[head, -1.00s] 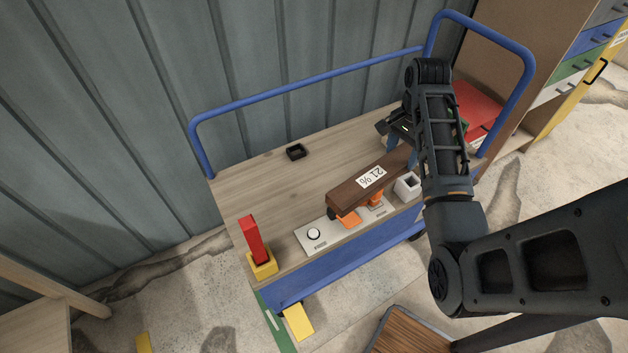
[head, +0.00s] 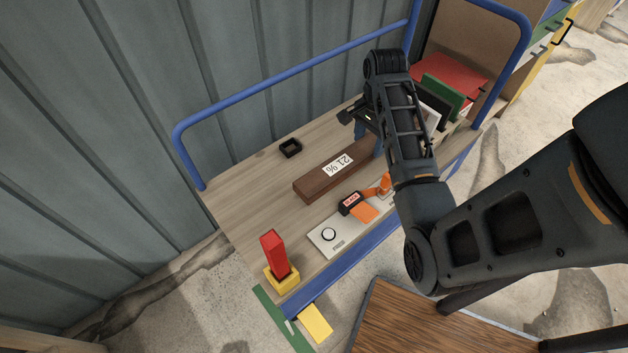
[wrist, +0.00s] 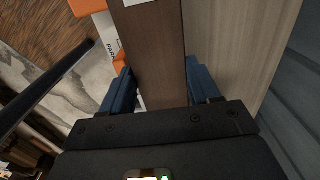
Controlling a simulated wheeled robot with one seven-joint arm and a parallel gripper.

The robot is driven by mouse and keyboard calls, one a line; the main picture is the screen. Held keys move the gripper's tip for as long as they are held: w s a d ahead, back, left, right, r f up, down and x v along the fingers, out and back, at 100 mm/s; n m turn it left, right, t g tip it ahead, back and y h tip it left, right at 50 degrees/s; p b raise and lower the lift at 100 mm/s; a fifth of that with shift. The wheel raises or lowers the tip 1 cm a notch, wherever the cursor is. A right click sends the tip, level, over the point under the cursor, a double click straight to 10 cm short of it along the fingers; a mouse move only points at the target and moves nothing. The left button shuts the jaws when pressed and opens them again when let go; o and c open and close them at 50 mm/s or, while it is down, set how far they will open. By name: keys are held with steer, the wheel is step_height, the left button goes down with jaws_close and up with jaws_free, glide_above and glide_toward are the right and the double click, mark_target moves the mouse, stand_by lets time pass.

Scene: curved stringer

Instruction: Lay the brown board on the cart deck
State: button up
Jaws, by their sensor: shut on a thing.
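The brown board (head: 318,184) is a long dark-brown bar with a white label reading "21 %". In the head view it lies over the middle of the cart deck (head: 240,187), a light wood-grain surface. My gripper (head: 370,140) is shut on its far right end, partly hidden by my arm. In the wrist view the board (wrist: 160,55) runs between the two blue fingers (wrist: 158,88). I cannot tell whether the board touches the deck or hangs just above it.
A grey panel (head: 322,243) with an orange-and-black device (head: 352,204) is in front of the board. A black square cup (head: 290,148) is behind it. A red block (head: 274,254) stands in a yellow holder at the front left. Blue rails (head: 290,85) edge the cart; red and green items (head: 445,70) fill its right end.

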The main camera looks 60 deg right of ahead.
steer(key=shift+w+f+b, duration=0.2)
steer(key=shift+f+b, duration=0.25)
steer(key=shift+f, duration=0.4)
steer(key=shift+w+a+f, duration=0.1)
steer(key=shift+w+f, duration=0.05)
steer(key=shift+w, duration=0.1)
steer(key=w+a+f, duration=0.1)
steer(key=w+f, duration=0.1)
steer(key=w, duration=0.1)
steer(key=w+a+f, duration=0.1)
steer(key=w+f, duration=0.1)
steer(key=w, duration=0.2)
steer(key=w+a+f, duration=0.2)
steer(key=w, duration=0.1)
steer(key=shift+w+a+f, duration=0.1)
steer(key=shift+w+f, duration=0.05)
steer(key=shift+f, duration=2.2)
steer(key=shift+f, duration=0.15)
steer(key=o, duration=1.5)
step_height(320, 180, up, 12)
steer(key=shift+p, duration=0.45)
